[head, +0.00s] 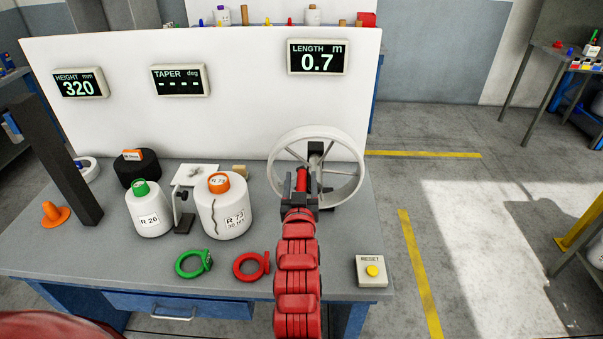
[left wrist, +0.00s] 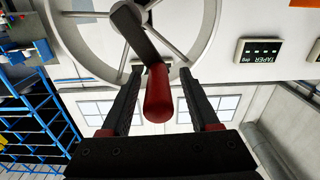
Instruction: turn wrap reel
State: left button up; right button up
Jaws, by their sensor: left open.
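The wrap reel (head: 361,168) is a white spoked wheel standing at the right end of the bench, in front of the white panel. It fills the top of the left wrist view (left wrist: 203,42), where its dark crank arm (left wrist: 133,30) carries a red handle (left wrist: 157,95). My left gripper (head: 303,184) is at the reel. In the left wrist view its two dark fingers (left wrist: 160,76) are apart, one on each side of the red handle, with visible gaps. The length display (head: 318,58) reads 0.7 m. My right gripper is not in view.
A green ring (head: 189,264) and a red ring (head: 246,267) lie in front. The reset box (head: 370,277) is at the right front corner. An orange cone (head: 54,215) is at left.

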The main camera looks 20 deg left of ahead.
pick_arm(q)
jog(key=shift+x, duration=1.2)
jog(key=shift+f, duration=0.1)
jog(key=shift+c, duration=0.4)
grip_shut()
jog(key=shift+d, duration=0.1)
jog(key=shift+f, duration=0.1)
